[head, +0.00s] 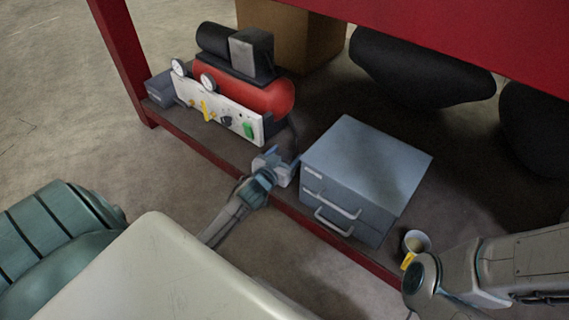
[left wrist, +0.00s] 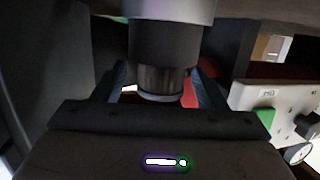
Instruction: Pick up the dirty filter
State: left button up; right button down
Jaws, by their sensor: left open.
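In the left wrist view, a dark cylinder (left wrist: 165,45) hangs below a grey round cap, with a dull brownish lower part and a pale rim at its bottom. It looks like the filter. My left gripper (left wrist: 163,88) has its two fingers apart, one on each side of the cylinder's lower part; I cannot tell whether they touch it. In the head view my left gripper (head: 279,163) is at the shelf's front edge, between the red compressor and the grey drawer box, and hides the filter there. My right gripper is not visible; only its arm shows at lower right.
The red compressor (head: 265,95) with its white gauge panel (head: 215,109) stands left of my left gripper. The grey drawer box (head: 365,160) stands close on the right. A cup (head: 417,241) with something yellow is farther right. The red bench top (head: 450,30) overhangs the shelf.

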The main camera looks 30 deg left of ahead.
pick_arm(q)
jog(key=shift+x, duration=0.85)
jog(key=shift+c, duration=0.3)
jog(key=c, duration=1)
jog(key=shift+r, duration=0.1)
